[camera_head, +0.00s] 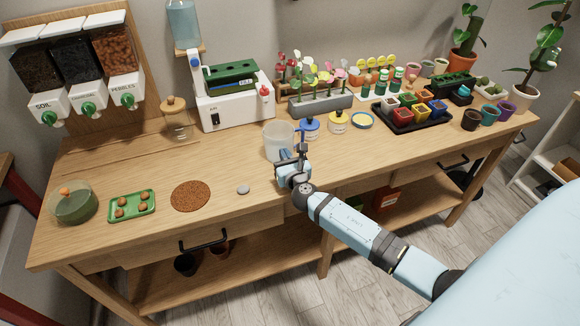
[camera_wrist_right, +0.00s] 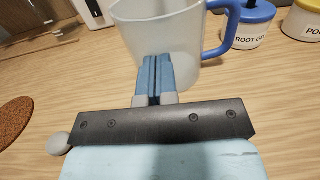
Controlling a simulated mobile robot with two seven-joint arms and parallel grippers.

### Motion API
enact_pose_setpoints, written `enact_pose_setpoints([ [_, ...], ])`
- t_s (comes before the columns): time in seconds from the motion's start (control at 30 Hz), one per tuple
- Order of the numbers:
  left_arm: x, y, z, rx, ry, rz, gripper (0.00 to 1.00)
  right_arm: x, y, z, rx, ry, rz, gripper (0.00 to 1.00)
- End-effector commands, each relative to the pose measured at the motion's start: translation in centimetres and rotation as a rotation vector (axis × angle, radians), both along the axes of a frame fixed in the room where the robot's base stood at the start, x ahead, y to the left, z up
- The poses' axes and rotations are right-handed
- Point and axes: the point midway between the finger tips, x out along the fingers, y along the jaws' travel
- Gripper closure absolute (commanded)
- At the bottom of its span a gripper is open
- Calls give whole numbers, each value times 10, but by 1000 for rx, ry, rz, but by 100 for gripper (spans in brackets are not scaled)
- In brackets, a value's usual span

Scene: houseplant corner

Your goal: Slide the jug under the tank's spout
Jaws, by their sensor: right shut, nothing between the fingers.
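The jug (camera_head: 276,141) is translucent white and stands upright on the wooden bench, right of and in front of the tank. In the right wrist view, the jug (camera_wrist_right: 160,28) is just beyond the fingers, with its blue handle (camera_wrist_right: 235,25) on the right. My right gripper (camera_head: 291,152) is shut and empty at the jug's near side; I cannot tell if the fingertips touch it. The fingers also show in the wrist view (camera_wrist_right: 154,72). The tank (camera_head: 184,22) holds bluish water, with a small spout (camera_head: 195,62) below it. My left gripper is not in view.
A white machine (camera_head: 235,108) with a green top stands behind and left of the jug. A lidded glass jar (camera_head: 176,120) stands left of it. Blue-lidded (camera_head: 309,127) and yellow-lidded pots (camera_head: 337,122) are close on the jug's right. A grey stone (camera_head: 243,189) and brown round mat (camera_head: 190,196) lie left.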

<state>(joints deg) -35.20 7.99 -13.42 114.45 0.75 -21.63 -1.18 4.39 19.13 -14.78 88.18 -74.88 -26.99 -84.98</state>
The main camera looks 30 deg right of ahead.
Motion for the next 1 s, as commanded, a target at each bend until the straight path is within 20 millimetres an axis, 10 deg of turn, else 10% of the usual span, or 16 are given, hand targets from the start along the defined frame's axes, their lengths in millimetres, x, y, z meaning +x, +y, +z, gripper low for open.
enact_pose_setpoints([
  [0.5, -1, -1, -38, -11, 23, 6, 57, 123, -30, -2, 0, -1, 0, 100],
  [1.0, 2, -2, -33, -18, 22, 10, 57, 132, -32, 0, 0, 0, 1, 100],
])
